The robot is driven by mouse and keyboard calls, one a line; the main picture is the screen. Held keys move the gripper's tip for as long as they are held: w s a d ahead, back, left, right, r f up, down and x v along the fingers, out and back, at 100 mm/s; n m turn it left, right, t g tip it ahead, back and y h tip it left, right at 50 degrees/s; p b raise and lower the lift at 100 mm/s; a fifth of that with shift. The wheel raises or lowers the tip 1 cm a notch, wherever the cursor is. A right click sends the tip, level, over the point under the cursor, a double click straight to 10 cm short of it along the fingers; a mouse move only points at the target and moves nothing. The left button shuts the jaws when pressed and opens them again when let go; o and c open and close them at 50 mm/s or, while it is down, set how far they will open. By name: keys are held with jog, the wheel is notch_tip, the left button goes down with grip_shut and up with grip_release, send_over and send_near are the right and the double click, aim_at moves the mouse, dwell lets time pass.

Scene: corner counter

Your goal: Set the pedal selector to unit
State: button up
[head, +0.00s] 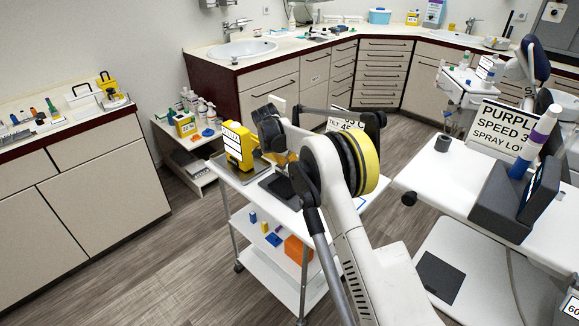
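I cannot pick out the pedal selector or a "unit" mark in the head view. A dark grey pad (440,277) lies low on the white base plate at the right; I cannot tell whether it belongs to a pedal. My arm reaches over the white trolley, and its dark far end, with my gripper (280,158), is over the trolley top beside a yellow device (238,146). My arm's own links hide much of it, and its fingers cannot be made out. Whether it is open or holds anything does not show.
The white trolley (262,205) carries a black tablet-like pad and, below, an orange box (297,250). At right, a white table (440,178) holds a sign (505,130) reading "PURPL… SPEED 3 SPRAY LO…" and a dark grey holder (502,200). Counters line the back and left. Floor shows between.

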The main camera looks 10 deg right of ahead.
jog(key=v, duration=1.2)
jog(key=shift+d, duration=0.1)
jog(key=s+d+r+n+t+y, duration=0.1)
jog(key=s+d+r+n, duration=0.2)
jog(key=s+r, duration=0.6)
jog(key=s+d+r+n+t+y, duration=0.1)
jog(key=s+d+r+n, duration=0.35)
jog(key=s, duration=0.75)
jog(key=s+f+n+t+y, duration=0.1)
jog(key=s+f, duration=0.2)
jog(key=s, duration=0.8)
jog(key=s+f+n+t, duration=0.1)
jog(key=s+f+n, duration=0.1)
jog(key=s, duration=1)
jog(key=shift+s+f+y, duration=0.2)
jog(key=shift+f+y, duration=0.2)
jog(key=shift+f, duration=0.05)
